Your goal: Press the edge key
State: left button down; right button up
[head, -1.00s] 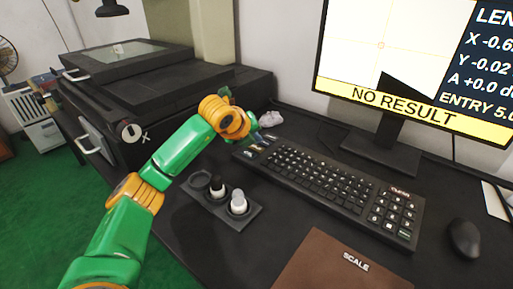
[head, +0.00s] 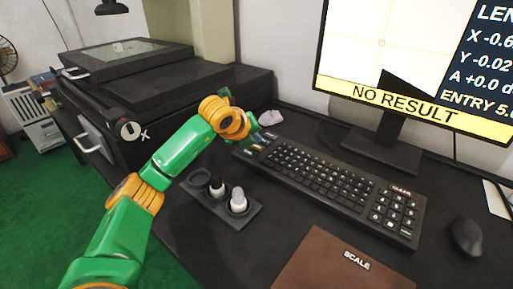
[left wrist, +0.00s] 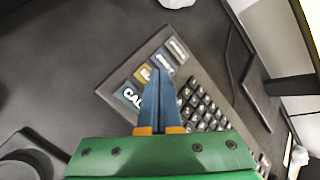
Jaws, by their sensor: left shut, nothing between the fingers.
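The black keyboard (head: 335,180) lies on the desk, with a row of larger coloured keys at its left end. In the left wrist view this keyboard end (left wrist: 185,62) shows a green key (left wrist: 130,95) marked "CAL", a yellow key (left wrist: 143,74) partly covered by my fingers, a blue key and a grey key (left wrist: 177,48). The yellow key's label is mostly hidden. My left gripper (left wrist: 158,76) is shut and empty, its blue fingertips over the yellow and blue keys. I cannot tell whether they touch. My right gripper is not in view.
A dark holder (head: 225,212) with a black and a white knob stands left of the keyboard. A brown mat marked "SCALE" (head: 330,272) lies in front. A mouse (head: 466,237) is at right. The monitor (head: 410,105) reads "NO RESULT". A black machine (head: 170,100) stands at left.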

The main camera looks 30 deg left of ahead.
aim_at(255, 148)
pick_arm(q)
jog(key=shift+f, duration=0.4)
dwell(0.5)
dwell(0.3)
jog(key=shift+r+p, duration=0.4)
jog(key=shift+r, duration=0.4)
notch_tip(255, 148, up, 5)
jog(key=p, duration=0.4)
dwell(0.3)
